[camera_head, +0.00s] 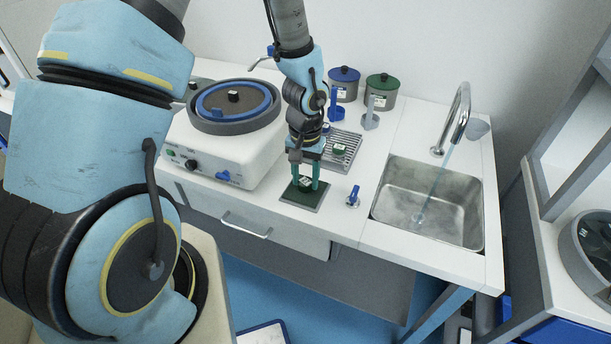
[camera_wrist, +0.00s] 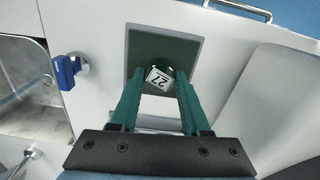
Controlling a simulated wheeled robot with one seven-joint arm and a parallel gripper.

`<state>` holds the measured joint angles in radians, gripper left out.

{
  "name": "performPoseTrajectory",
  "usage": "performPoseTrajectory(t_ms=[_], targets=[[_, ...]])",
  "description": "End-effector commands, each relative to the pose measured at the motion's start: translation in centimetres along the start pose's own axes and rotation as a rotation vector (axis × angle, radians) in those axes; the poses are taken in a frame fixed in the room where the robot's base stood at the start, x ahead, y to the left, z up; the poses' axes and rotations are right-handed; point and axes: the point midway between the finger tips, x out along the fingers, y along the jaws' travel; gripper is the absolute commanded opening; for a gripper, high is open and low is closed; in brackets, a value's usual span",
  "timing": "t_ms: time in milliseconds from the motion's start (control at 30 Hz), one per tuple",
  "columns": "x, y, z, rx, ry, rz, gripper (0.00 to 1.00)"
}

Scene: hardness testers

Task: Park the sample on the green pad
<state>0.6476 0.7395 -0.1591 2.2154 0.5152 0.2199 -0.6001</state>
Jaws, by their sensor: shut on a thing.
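The sample, a small dark green piece with a white label (camera_head: 306,182), is held between the teal fingers of my gripper (camera_head: 306,186). In the wrist view the sample (camera_wrist: 160,75) shows a label reading 27 between the fingertips of my gripper (camera_wrist: 158,92). The green pad (camera_head: 304,202) is a dark green square with a grey border near the counter's front edge. The pad (camera_wrist: 140,40) lies behind the sample in the wrist view, with the sample over its inner area. I cannot tell whether the sample touches the pad.
A polishing machine (camera_head: 222,148) with a blue-ringed disc stands left of the pad. A grey rack (camera_head: 349,137) with another green piece (camera_head: 339,149) is behind it. A blue-handled valve (camera_head: 353,197) and a sink (camera_head: 425,205) with running water are on the right.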

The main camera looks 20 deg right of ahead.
Motion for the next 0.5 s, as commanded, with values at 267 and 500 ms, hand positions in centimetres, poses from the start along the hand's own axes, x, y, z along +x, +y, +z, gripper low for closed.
performPoseTrajectory(t_ms=[267,500], targets=[[0.24,0.02,-0.05,0.0,0.002,0.001,0.0],[0.49,0.02,-0.04,0.0,0.001,0.001,0.58]])
